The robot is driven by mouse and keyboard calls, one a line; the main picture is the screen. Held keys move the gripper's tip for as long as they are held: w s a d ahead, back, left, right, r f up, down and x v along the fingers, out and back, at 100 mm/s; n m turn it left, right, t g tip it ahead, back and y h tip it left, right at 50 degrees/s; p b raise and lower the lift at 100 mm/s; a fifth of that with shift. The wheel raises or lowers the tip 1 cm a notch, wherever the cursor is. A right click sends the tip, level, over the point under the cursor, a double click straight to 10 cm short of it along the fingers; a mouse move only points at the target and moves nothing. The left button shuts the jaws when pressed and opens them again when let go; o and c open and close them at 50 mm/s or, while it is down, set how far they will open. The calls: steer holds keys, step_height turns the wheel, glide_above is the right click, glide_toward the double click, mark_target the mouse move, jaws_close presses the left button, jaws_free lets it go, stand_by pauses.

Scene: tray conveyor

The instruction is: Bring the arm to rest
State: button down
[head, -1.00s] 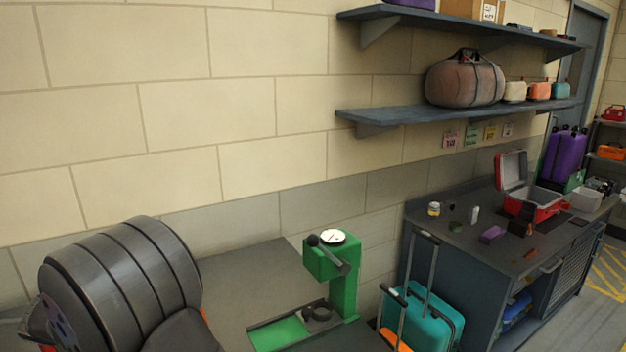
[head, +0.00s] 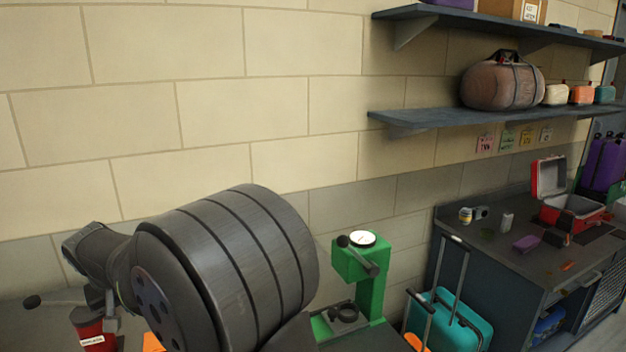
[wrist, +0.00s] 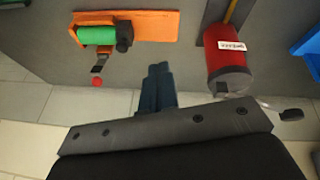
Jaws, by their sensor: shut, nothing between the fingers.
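My gripper (wrist: 158,72) shows in the wrist view as two dark fingers pressed together with nothing between them. It points over a grey surface (wrist: 185,52), between an orange tray (wrist: 158,22) on the left and a red canister (wrist: 225,45) with a white label on the right. The fingers look apart from both. In the head view my dark arm fills the lower left and largely hides the gripper; the red canister also shows there (head: 92,338), at the bottom edge.
A green device (head: 368,290) with a dark lever stands right of my arm. A teal suitcase (head: 462,318) stands beyond it, next to a dark workbench (head: 480,248) holding an open red case (head: 565,208). Shelves (head: 460,116) hang on the wall. A green cylinder (wrist: 97,35) lies on the orange tray.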

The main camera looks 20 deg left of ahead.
steer(key=w+d+r+m+g+y, duration=0.1)
steer(key=w+d+r+g, duration=0.1)
steer(key=w+r, duration=0.2)
steer(key=shift+w+g+y, duration=0.3)
steer(key=shift+w+y, duration=0.05)
steer(key=shift+y, duration=0.05)
